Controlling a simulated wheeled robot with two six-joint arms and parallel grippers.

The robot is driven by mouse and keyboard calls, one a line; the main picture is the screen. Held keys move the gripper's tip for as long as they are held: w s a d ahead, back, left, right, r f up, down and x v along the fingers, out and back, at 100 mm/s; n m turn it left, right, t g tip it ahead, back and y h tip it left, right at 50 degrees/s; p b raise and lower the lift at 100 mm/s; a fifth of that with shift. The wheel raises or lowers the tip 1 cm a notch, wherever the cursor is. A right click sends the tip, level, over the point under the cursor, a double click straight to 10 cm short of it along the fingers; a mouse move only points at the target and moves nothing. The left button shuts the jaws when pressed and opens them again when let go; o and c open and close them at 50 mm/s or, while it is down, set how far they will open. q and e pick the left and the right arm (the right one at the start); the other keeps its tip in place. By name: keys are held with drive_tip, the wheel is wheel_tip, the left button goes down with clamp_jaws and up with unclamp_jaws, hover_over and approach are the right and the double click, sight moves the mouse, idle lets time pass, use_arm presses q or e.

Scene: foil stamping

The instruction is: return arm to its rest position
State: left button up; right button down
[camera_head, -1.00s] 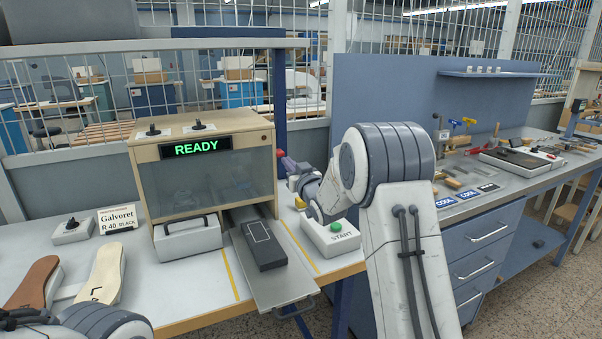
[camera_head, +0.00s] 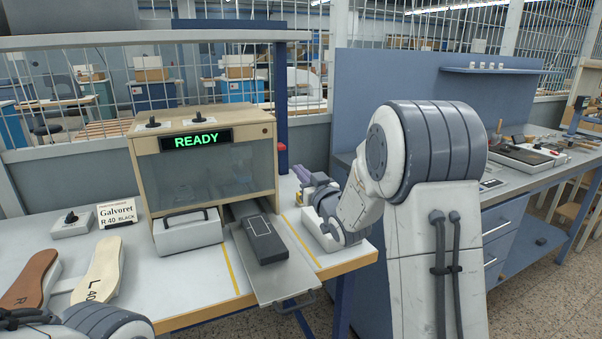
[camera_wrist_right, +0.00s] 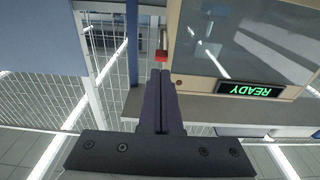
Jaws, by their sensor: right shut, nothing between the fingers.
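My right arm is raised at the right of the head view. My right gripper (camera_head: 297,170) is near the right side of the foil stamping machine (camera_head: 207,123), above the table. In the right wrist view the gripper's two dark fingers (camera_wrist_right: 160,75) are together with nothing between them, pointing toward the machine's side. The white START box (camera_head: 313,233) is mostly hidden behind my right wrist, and its green button does not show. Part of my left arm shows at the bottom left; its gripper is out of view.
The machine's display reads READY (camera_head: 196,139). A dark block (camera_head: 263,240) lies on the pulled-out tray (camera_head: 285,290). A brown insole (camera_head: 32,285) and a cream insole (camera_head: 100,270) lie at the left by a Galvoret sign (camera_head: 116,213). A blue workbench (camera_head: 505,225) stands at right.

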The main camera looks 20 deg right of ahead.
drive_tip(key=shift+a, duration=0.1)
drive_tip(key=s+a+f+n+g+y+p, duration=0.1)
drive_tip(key=s+a+g+p, duration=0.2)
drive_tip(key=s+a+g, duration=0.45)
drive_tip(key=s+a+f+n+g+p, duration=0.15)
drive_tip(key=s+a+p, duration=0.3)
drive_tip(key=a, duration=0.65)
drive_tip(key=s+a+n+g+p, duration=0.1)
drive_tip(key=s+g, duration=0.2)
drive_tip(key=s, duration=0.7)
drive_tip(key=s+a+n+g+p, duration=0.1)
drive_tip(key=s+n+g, duration=0.1)
drive_tip(key=s, duration=0.8)
drive_tip(key=s+a+n+g+h+p, duration=0.1)
drive_tip(key=s+g, duration=0.4)
drive_tip(key=s, duration=0.5)
drive_tip(key=shift+a+f+p, duration=0.3)
drive_tip(key=shift+f+p, duration=0.1)
drive_tip(key=shift+p, duration=0.2)
